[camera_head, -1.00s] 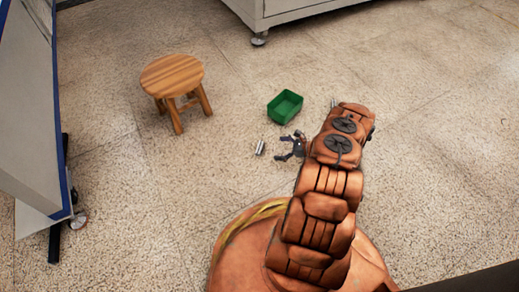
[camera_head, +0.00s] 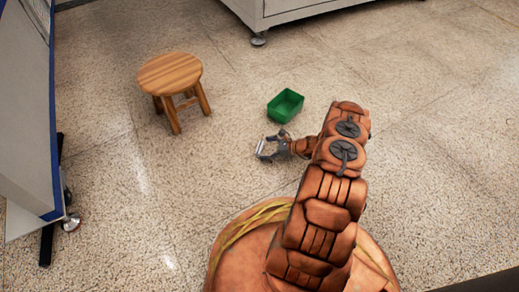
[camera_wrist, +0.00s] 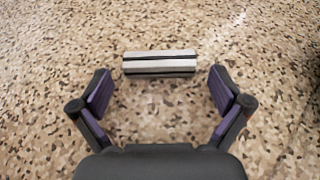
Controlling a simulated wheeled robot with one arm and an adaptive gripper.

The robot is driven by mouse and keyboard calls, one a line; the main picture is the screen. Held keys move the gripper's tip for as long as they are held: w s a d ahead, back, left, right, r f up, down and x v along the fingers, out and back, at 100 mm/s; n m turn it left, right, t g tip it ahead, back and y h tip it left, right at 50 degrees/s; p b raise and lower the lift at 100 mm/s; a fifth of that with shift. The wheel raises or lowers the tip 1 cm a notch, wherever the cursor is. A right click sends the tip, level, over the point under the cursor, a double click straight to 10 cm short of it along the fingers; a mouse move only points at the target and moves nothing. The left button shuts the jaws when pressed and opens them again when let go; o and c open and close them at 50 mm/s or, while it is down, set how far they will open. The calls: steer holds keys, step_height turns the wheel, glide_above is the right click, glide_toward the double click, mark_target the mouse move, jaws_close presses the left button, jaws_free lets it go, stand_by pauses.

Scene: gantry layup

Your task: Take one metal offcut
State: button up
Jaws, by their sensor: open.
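A short silvery metal offcut (camera_wrist: 160,63) with dark lengthwise grooves lies on the speckled floor. In the wrist view it lies crosswise, just beyond the fingertips and centred between them. My gripper (camera_wrist: 160,84) is open and empty, with one finger on each side. In the head view my gripper (camera_head: 267,149) is low near the floor, left of my arm, and the offcut (camera_head: 261,147) shows as a small pale piece at its fingers.
A green open bin (camera_head: 285,106) stands on the floor just behind my gripper. A round wooden stool (camera_head: 170,75) stands further left. A grey cabinet on casters (camera_head: 285,12) is at the back and a blue-edged panel (camera_head: 30,120) at the left. The floor left of my gripper is clear.

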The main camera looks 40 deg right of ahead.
steer(key=c, duration=1.1)
steer(key=shift+r, duration=0.1)
